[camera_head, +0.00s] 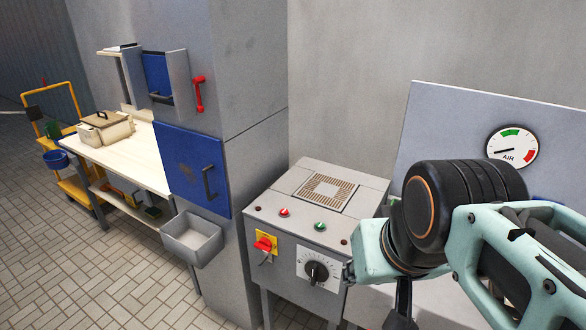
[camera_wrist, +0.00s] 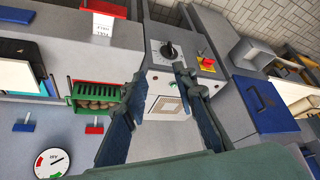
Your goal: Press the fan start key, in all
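A grey control box (camera_head: 300,235) stands against the wall in the head view. On its sloped top are a green button (camera_head: 320,226), a red button (camera_head: 284,212) and two small dark red lamps or buttons. I cannot read which one is the fan start key. A black dial (camera_head: 316,272) and a red switch on a yellow plate (camera_head: 265,244) are on its front. In the wrist view the box's dial (camera_wrist: 168,50) and vented top (camera_wrist: 170,105) show beyond my gripper (camera_wrist: 160,75). Its two fingers are apart with nothing between them; they partly cover the box's button row.
A green crate of potatoes (camera_wrist: 96,104) stands beside the fingers in the wrist view. An air gauge (camera_head: 512,147) is on a panel at right. A blue-doored cabinet (camera_head: 190,170) and a grey bin (camera_head: 192,240) stand left of the box.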

